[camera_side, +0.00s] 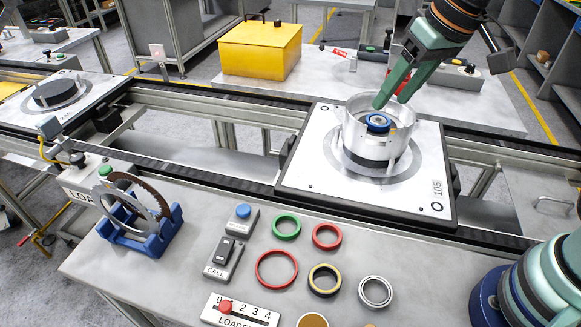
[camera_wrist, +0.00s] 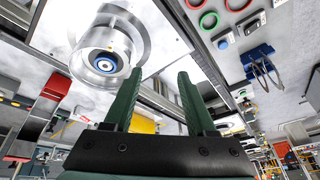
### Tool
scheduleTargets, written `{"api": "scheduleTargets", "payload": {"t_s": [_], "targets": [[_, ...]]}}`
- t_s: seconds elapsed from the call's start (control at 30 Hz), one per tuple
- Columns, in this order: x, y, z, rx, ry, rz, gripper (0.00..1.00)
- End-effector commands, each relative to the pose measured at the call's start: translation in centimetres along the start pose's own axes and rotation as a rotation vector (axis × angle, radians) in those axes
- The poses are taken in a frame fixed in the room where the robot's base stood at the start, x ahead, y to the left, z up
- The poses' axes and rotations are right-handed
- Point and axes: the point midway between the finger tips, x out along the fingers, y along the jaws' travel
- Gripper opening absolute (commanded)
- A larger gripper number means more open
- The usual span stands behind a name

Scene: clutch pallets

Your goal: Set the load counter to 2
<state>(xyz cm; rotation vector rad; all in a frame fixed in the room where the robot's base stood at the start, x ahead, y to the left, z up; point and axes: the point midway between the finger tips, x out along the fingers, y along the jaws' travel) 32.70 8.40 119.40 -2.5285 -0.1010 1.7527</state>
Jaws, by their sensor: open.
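The load counter (camera_side: 240,311) is a white plate with a slot and printed numbers, lettered LOADED, at the front edge of the bench in the side view. Its red knob (camera_side: 226,307) stands near the left end, between the printed 0 and 2, where it seems to hide the 1. My gripper (camera_side: 378,104) is far from it, above the metal drum on the pallet. In the wrist view my gripper (camera_wrist: 153,84) shows two green fingers spread apart with nothing between them.
The silver drum (camera_side: 357,138) stands on a white pallet (camera_side: 300,172) on the conveyor. The bench carries several rings, such as a red one (camera_side: 277,268), a CALL switch (camera_side: 223,257), a blue button (camera_side: 243,212) and a blue rack (camera_side: 140,240) of discs. Air above the bench is clear.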

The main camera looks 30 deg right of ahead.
Motion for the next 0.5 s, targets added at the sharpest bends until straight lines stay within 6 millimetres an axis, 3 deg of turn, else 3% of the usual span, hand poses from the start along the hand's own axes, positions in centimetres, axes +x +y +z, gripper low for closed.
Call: {"api": "scheduleTargets", "payload": {"t_s": [0.03, 0.27, 0.5], "targets": [[0.6, -2.2, -0.5, -0.008, -0.033, -0.011, 0.56], [3.3, -11.8, -1.2, 0.000, -0.157, -0.026, 0.56], [7.2, -22.5, 2.1, -0.001, -0.271, 0.008, 0.56]]}}
